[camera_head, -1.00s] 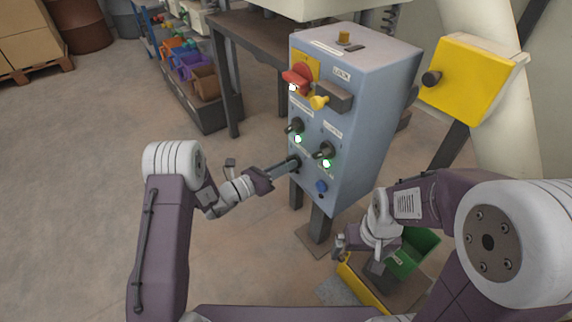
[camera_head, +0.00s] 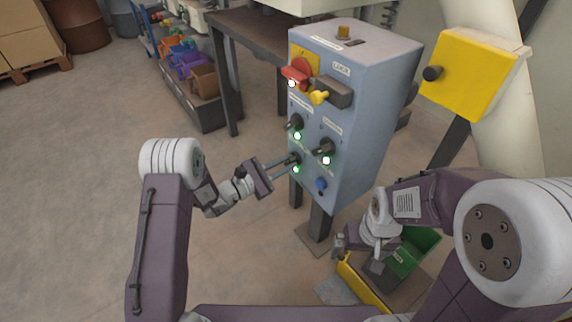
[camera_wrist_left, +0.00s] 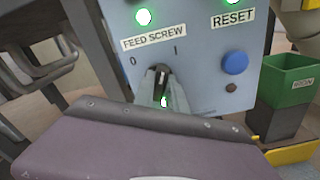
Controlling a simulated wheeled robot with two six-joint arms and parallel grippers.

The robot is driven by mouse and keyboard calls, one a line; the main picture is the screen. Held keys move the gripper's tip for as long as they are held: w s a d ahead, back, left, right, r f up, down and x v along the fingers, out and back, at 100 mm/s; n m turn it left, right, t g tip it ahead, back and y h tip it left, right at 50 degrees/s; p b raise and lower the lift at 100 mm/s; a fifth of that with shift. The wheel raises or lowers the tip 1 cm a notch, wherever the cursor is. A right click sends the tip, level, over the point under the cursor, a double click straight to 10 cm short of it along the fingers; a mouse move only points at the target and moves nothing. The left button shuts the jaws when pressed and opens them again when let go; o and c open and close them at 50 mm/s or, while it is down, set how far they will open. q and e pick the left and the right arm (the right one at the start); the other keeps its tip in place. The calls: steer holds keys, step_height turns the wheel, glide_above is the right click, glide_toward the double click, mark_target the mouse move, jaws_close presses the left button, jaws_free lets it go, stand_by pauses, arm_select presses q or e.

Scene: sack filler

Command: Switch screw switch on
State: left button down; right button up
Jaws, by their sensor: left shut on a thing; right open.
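The feed screw switch (camera_wrist_left: 161,76) is a black knob on the blue-grey control box (camera_head: 355,110), below a FEED SCREW label with 0 at left and I at right. It also shows in the head view (camera_head: 294,158). My left gripper (camera_head: 289,162) is shut on this knob, with its fingers on either side of it in the left wrist view (camera_wrist_left: 163,90). The knob's exact angle is hard to tell. A green lamp (camera_wrist_left: 164,102) glows just below the knob. My right gripper (camera_head: 358,250) is open and empty, low at the right of the box.
Above are a red switch (camera_head: 297,72), a yellow-handled lock (camera_head: 320,97) and two black knobs with green lamps. A blue RESET button (camera_wrist_left: 235,63) sits to the right. A yellow box (camera_head: 470,78) and a green bin (camera_head: 415,252) stand right.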

arm_select(q)
steer(key=shift+f+m+b, duration=0.2)
steer(key=shift+m+b, duration=0.15)
steer(key=shift+m, duration=0.85)
steer(key=c, duration=1.4)
jaws_free()
steer(key=shift+r, duration=0.1)
steer(key=shift+o, duration=0.2)
steer(key=shift+s+a+r, duration=0.1)
steer(key=shift+s+a, duration=0.15)
steer(key=shift+a, duration=0.1)
steer(key=p+v, duration=0.4)
steer(key=v, duration=0.4)
steer(key=shift+s, duration=0.15)
